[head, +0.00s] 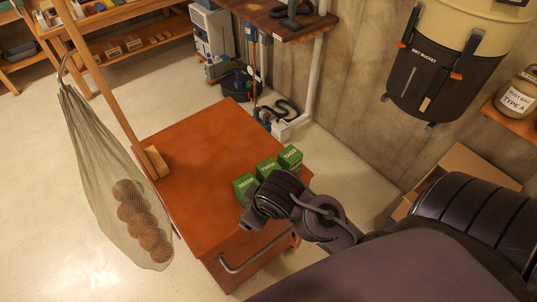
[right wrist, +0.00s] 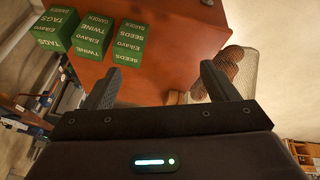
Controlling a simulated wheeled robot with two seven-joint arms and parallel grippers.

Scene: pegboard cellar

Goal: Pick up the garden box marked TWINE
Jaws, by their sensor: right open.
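Three green boxes stand in a row on the red-brown top of a cart (head: 195,150). The middle one reads TWINE in the right wrist view (right wrist: 92,37), and it is the middle box in the head view (head: 267,168). The TAGS box (right wrist: 55,29) and the SEEDS box (right wrist: 129,44) flank it; they also show in the head view, TAGS at right (head: 291,158) and SEEDS at left (head: 244,186). My right gripper (right wrist: 162,85) is open and empty, apart from the boxes. In the head view my arm hides its fingers. My left gripper is out of view.
A net bag of brown balls (head: 135,215) hangs by the cart's left side. A metal handle (head: 250,258) is on the cart's front. A dust bucket (head: 440,75) hangs on the wall, above an open cardboard box (head: 470,165).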

